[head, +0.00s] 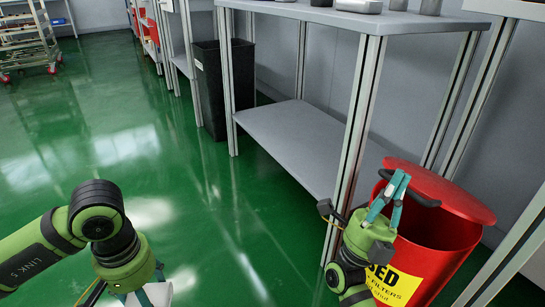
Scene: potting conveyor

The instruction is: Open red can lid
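The red can (440,250) stands on the floor at the lower right, with a yellow label on its front. Its red lid (460,195) sits tilted above the rim, and a dark gap shows under it. A black handle (427,200) crosses the lid. My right gripper (402,177) has its teal fingers over the handle, with the tips close together; whether they are closed on it is not clear. My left gripper (150,296) is at the bottom edge, far from the can and mostly cut off.
A grey workbench with a lower shelf (310,140) stands left of and behind the can, its front post (355,130) close to my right gripper. Another post (515,255) is at the right. A black bin (210,90) stands further back.

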